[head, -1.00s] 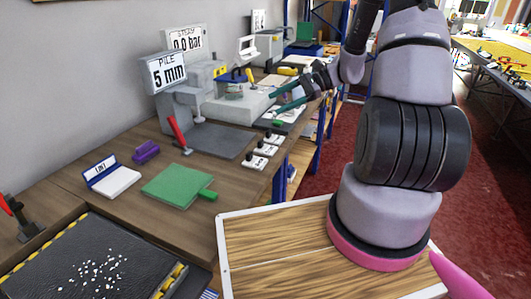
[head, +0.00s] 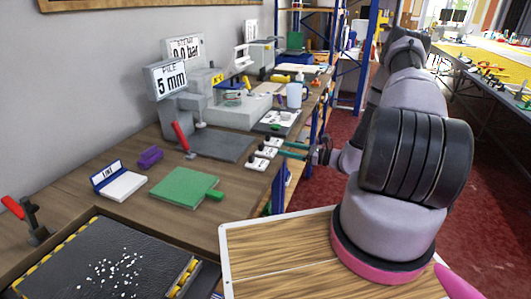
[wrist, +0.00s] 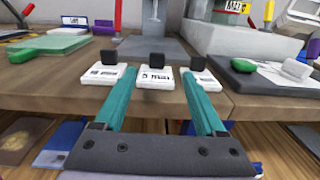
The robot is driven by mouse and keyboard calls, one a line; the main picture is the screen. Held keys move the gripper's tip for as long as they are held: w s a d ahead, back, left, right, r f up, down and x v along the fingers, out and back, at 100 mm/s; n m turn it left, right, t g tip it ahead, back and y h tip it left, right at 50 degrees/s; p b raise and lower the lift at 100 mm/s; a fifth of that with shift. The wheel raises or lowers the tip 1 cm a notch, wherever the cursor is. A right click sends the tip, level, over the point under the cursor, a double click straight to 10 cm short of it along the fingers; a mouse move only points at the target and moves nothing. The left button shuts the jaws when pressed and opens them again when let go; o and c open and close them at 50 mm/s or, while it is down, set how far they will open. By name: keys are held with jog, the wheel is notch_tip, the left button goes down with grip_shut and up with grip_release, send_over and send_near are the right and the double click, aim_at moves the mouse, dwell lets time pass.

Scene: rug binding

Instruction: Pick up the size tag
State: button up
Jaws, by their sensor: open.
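Three small white tags with black knobs sit in a row at the bench's front edge: a left one (wrist: 98,76), a middle one (wrist: 155,80) and a right one (wrist: 205,84) in the wrist view. Their print is too small to tell which is the size tag. In the head view the row runs from the near tag (head: 257,163) to the far tag (head: 275,140). My gripper (wrist: 156,74) is open and empty, its teal fingers either side of the middle tag in the wrist view. In the head view my gripper (head: 282,150) is level beside the row, at the bench edge.
A dark-based press with a "5 mm" sign (head: 171,79) stands behind the tags. A green pad (head: 184,187), a white labelled block (head: 123,187) and a purple block (head: 150,157) lie on the bench (head: 75,190). A white mug (head: 295,95) stands farther back.

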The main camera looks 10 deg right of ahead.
aim_at(263, 144)
jog(key=x, duration=0.8)
jog(key=shift+a+r, duration=0.1)
jog(key=shift+a, duration=0.25)
grip_shut()
